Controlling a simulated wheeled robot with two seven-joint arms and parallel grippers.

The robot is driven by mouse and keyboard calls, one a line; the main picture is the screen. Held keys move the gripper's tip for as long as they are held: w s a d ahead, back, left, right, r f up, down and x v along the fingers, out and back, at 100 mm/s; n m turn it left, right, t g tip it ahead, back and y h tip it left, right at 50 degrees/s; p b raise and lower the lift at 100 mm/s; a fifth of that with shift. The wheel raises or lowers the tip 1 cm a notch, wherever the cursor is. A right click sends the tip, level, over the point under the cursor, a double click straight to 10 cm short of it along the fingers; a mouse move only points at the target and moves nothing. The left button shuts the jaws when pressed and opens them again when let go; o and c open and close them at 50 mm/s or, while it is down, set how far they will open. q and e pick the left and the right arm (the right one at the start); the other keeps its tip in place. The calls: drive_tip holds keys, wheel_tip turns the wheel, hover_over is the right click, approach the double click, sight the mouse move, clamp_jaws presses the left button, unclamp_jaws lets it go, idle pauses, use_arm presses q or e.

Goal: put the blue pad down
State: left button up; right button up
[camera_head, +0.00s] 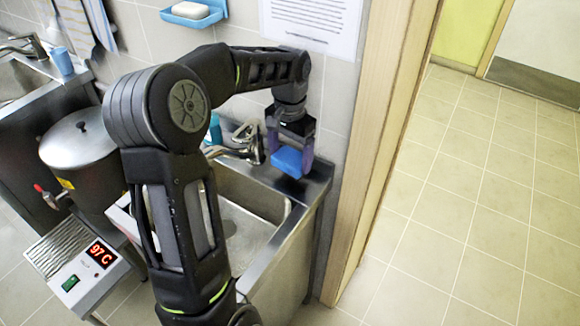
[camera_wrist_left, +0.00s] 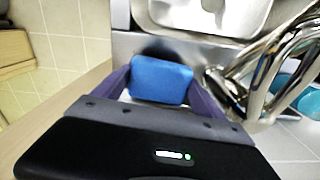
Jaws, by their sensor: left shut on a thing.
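The blue pad (camera_head: 288,161) is between the fingers of my left gripper (camera_head: 290,150), over the right end of the steel sink counter. In the left wrist view the pad (camera_wrist_left: 160,80) sits between both purple fingers of the gripper (camera_wrist_left: 160,88), which are shut on it. I cannot tell whether the pad touches the counter (camera_head: 316,184) beneath it. My right gripper does not show in either view.
The sink basin (camera_head: 245,215) lies left of the pad, with a chrome faucet (camera_head: 240,145) behind it. A wooden door frame (camera_head: 370,140) stands close on the right. A steel pot (camera_head: 78,150) and a heater reading 97 C (camera_head: 85,270) are at the left.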

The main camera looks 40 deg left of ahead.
sight(290, 158)
use_arm(q)
wheel_tip(290, 158, down, 4)
drive_tip(key=shift+r+p, duration=0.1)
drive_tip(key=shift+p, duration=0.35)
drive_tip(key=shift+s+f, duration=0.1)
drive_tip(key=shift+f, duration=0.3)
drive_tip(key=o, duration=0.8)
drive_tip(key=shift+c, duration=0.2)
drive_tip(key=o, duration=0.3)
drive_tip(key=shift+o, duration=0.3)
